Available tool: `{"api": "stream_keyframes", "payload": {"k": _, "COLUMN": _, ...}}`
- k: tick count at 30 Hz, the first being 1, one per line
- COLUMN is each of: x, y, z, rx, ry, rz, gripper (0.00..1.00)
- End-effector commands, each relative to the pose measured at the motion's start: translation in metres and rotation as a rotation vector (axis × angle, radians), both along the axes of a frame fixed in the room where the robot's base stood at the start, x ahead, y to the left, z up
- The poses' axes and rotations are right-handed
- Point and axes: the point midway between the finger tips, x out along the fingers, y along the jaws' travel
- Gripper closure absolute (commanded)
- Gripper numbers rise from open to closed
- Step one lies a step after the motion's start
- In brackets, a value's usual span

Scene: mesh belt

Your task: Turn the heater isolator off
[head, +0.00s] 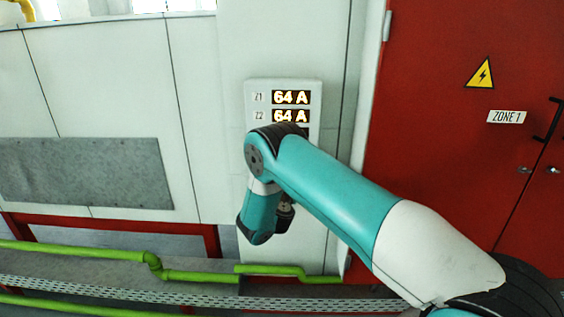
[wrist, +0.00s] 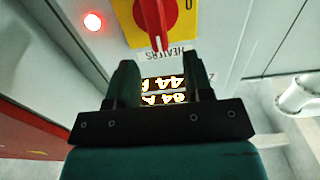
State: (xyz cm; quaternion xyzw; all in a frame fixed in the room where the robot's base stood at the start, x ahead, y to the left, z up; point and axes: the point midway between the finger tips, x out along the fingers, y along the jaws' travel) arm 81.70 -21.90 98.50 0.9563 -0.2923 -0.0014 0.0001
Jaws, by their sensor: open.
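The heater isolator is a red rotary handle (wrist: 153,18) on a yellow plate (wrist: 187,28), at the top of the wrist view and cut off by its edge. Its grip runs roughly up and down the picture. A "0" stands on the plate right of the grip. An upside-down "HEATERS" label (wrist: 172,50) sits below it. My gripper (wrist: 160,74) is open and empty, with its two dark fingers pointing toward the label and the handle, apart from the handle. In the head view my arm covers the isolator, and I cannot make out the fingers.
A lit red lamp (wrist: 93,21) is beside the isolator. A panel (head: 254,87) carries amber displays (head: 290,97) reading 64 A in the head view. A red Zone 1 door (head: 430,120) stands right. Green pipes (head: 200,277) run low along the front.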

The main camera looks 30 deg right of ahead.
Motion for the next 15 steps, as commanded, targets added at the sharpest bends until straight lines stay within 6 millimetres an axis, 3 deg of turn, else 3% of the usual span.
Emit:
{"api": "stream_keyframes", "payload": {"k": 6, "x": 0.029, "y": -0.021, "z": 0.002, "rx": 0.001, "ry": -0.006, "rz": -0.003, "gripper": 0.53}}
{"api": "stream_keyframes", "payload": {"k": 15, "x": 0.04, "y": -0.027, "z": 0.0, "rx": -0.002, "ry": -0.002, "rz": 0.0, "gripper": 0.53}}
